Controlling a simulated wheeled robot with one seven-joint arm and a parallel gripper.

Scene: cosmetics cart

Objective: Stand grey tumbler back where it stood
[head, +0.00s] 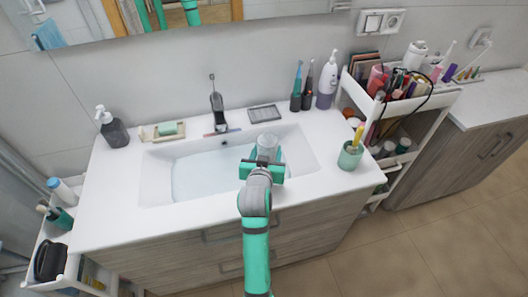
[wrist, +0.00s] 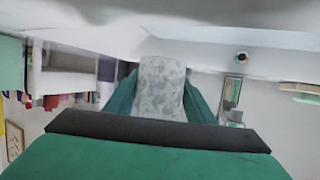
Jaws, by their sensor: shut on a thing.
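The grey tumbler (head: 267,146) is in my gripper (head: 263,165), over the right part of the sink basin in the head view. In the wrist view the tumbler (wrist: 161,88) shows as a pale grey, mottled body between the two green fingers of my gripper (wrist: 160,95). The fingers are shut on it from both sides. The head view does not show clearly how far it is above the basin. Its lower part is hidden by my gripper in the head view.
The white sink basin (head: 190,178) holds water. A faucet (head: 217,108) and a grey soap tray (head: 264,114) stand behind it. A green cup with brushes (head: 350,156) is on the right counter. Electric toothbrushes (head: 296,88) and a lotion bottle (head: 327,82) stand at the back right.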

